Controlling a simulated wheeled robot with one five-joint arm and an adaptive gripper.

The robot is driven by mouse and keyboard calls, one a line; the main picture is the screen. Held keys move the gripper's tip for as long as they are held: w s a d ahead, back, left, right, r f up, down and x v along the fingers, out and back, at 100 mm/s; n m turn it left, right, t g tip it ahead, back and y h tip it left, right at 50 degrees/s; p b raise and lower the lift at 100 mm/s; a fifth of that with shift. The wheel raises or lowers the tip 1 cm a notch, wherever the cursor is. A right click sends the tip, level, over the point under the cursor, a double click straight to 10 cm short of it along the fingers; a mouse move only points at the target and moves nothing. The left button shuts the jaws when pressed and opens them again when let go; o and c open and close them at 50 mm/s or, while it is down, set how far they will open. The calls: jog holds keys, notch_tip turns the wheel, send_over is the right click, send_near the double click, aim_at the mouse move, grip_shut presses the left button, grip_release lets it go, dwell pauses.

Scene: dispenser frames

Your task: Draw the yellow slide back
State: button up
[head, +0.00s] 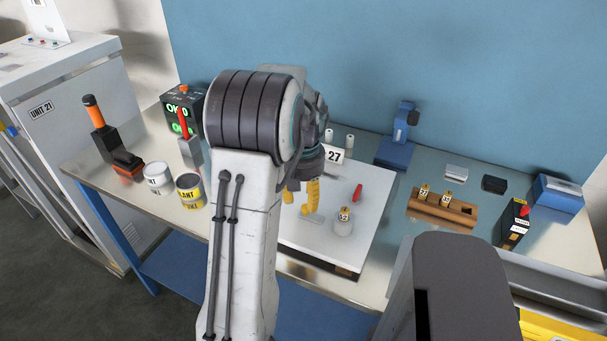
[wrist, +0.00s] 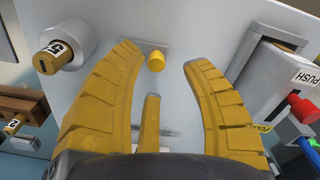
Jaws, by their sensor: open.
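The yellow slide shows in the wrist view as a small round yellow knob (wrist: 156,61) at a grey plate on the white dispenser top (wrist: 205,22). My gripper (wrist: 164,58) is open, its two yellow fingers spread with the knob between their tips; I see no contact. A thin yellow bar (wrist: 150,122) stands lower between the fingers; I cannot tell what it belongs to. In the head view my gripper (head: 299,204) is low over the dispenser (head: 370,213), which bears a 27 sign. My arm and fingers hide the knob there.
A silver cup (wrist: 64,42) holding a numbered yellow piece stands left of my fingers. A housing marked PUSH (wrist: 280,85) with a red knob (wrist: 301,107) is at right. A brown rack (head: 442,211) stands on the bench beside the dispenser. Paint cans (head: 190,190) stand at left.

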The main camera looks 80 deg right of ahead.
aim_at(303, 206)
notch_tip(303, 206, up, 9)
dwell(0.4)
jog(key=shift+f, duration=0.1)
dwell(0.7)
